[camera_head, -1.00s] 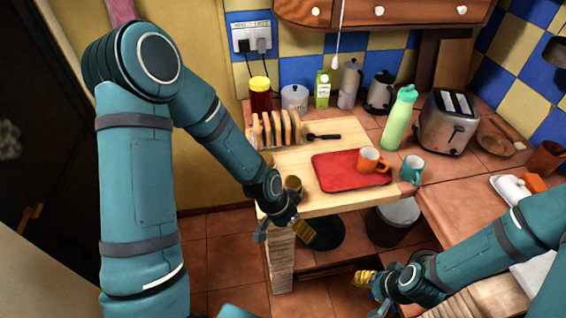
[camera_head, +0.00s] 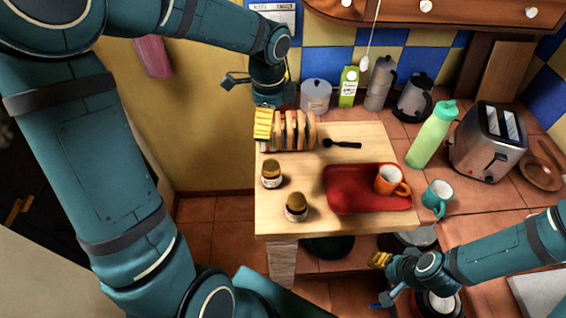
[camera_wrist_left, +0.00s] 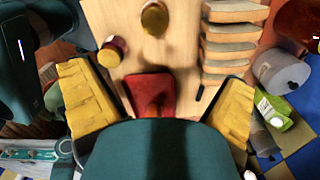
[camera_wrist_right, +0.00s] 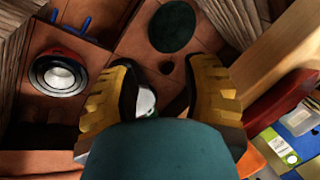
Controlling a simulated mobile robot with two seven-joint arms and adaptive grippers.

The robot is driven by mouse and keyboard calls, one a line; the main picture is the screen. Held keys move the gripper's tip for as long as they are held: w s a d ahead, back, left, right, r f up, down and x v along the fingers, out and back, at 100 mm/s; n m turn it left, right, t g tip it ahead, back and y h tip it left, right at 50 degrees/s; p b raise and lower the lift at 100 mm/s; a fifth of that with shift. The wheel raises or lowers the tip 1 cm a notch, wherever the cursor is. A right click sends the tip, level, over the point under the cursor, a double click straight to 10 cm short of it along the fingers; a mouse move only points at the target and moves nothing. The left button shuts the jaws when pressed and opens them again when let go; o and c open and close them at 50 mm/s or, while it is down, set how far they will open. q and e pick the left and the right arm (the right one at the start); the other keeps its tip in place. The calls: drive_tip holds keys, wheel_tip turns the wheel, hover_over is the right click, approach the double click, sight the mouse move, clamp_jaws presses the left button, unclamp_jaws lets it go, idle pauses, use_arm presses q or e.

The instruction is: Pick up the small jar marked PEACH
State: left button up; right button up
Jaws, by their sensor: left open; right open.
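Two small jars with brownish-gold lids and pale labels stand upright on the wooden board. The farther jar (camera_head: 271,173) is left of the tray and the nearer jar (camera_head: 296,206) is close to the board's front edge. I cannot read either label, so I cannot tell which is PEACH. My left gripper (camera_wrist_left: 158,88) is open and empty, high near the toast rack, beyond the jars. My right gripper (camera_wrist_right: 163,80) is open and empty, low beyond the board's front right.
A toast rack (camera_head: 290,131) with several slices stands at the board's back left. A red tray (camera_head: 350,200) holds an orange mug (camera_head: 388,180). A teal mug (camera_head: 437,195), green bottle (camera_head: 430,137) and toaster (camera_head: 488,145) stand to the right. Bare board lies around the jars.

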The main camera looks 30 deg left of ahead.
sight(272, 164)
use_arm(q)
drive_tip(key=f+b, duration=0.6)
drive_tip(key=f, duration=0.8)
drive_tip(key=shift+s+f, duration=0.2)
drive_tip(key=f, duration=0.1)
drive_tip(key=f+b, duration=0.1)
drive_tip(key=f, duration=0.1)
drive_tip(key=f+b, duration=0.1)
drive_tip(key=f, duration=0.1)
drive_tip(key=shift+s+d+f, duration=0.1)
drive_tip(key=shift+s, duration=0.25)
drive_tip(key=c, duration=1.4)
use_arm(e)
wheel_tip(272, 164, down, 10)
drive_tip(key=s, duration=0.1)
drive_tip(key=shift+s+a, duration=0.2)
drive_tip(key=shift+s, duration=0.1)
